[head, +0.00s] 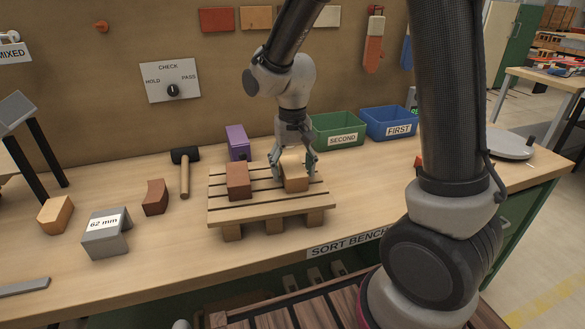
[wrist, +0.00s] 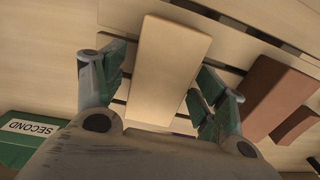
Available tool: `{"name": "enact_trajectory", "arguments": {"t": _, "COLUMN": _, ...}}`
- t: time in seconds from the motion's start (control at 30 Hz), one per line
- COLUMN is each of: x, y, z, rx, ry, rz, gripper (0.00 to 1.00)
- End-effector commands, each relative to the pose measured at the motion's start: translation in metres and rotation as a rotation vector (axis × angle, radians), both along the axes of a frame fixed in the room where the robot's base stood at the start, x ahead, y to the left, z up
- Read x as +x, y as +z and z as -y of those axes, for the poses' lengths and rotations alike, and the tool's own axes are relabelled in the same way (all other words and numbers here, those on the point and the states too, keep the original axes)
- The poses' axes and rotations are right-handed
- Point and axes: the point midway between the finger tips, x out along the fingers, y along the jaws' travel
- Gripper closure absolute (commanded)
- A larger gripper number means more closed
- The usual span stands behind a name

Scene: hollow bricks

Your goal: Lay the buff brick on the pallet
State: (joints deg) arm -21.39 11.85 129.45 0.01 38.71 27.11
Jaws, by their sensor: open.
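The buff brick (head: 294,178) sits on the right half of the wooden pallet (head: 270,211) in the head view. In the wrist view the buff brick (wrist: 168,70) lies between my gripper's fingers (wrist: 152,85), with a gap visible on each side. My gripper (head: 294,166) is open around the brick from above. A red-brown brick (head: 238,181) lies on the pallet to the left, apart from the buff one; it also shows in the wrist view (wrist: 279,92). The gripper covers part of the buff brick in the head view.
Left of the pallet are a mallet (head: 185,170), a curved dark brick (head: 155,197), a grey 62 mm gauge (head: 106,240) and another tan brick (head: 55,214). Behind stand a purple object (head: 238,143), a green SECOND bin (head: 337,131) and a blue FIRST bin (head: 388,122).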

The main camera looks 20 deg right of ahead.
Motion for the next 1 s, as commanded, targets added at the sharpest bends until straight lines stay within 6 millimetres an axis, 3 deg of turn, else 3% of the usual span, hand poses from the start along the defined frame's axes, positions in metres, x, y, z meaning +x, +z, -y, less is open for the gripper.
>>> {"name": "enact_trajectory", "arguments": {"t": 0.17, "x": 0.001, "y": 0.026, "z": 0.000, "rx": 0.002, "ry": 0.000, "rz": 0.006, "gripper": 0.29}}
{"name": "enact_trajectory", "arguments": {"t": 0.5, "x": 0.001, "y": 0.099, "z": 0.000, "rx": 0.002, "ry": 0.000, "rz": 0.004, "gripper": 0.29}}
{"name": "enact_trajectory", "arguments": {"t": 0.63, "x": 0.001, "y": 0.114, "z": 0.000, "rx": 0.001, "ry": 0.000, "rz": 0.003, "gripper": 0.29}}
{"name": "enact_trajectory", "arguments": {"t": 0.87, "x": -0.002, "y": 0.124, "z": 0.003, "rx": 0.002, "ry": 0.000, "rz": 0.006, "gripper": 0.29}}
{"name": "enact_trajectory", "arguments": {"t": 1.0, "x": -0.025, "y": 0.144, "z": 0.033, "rx": 0.019, "ry": 0.008, "rz": 0.059, "gripper": 0.29}}
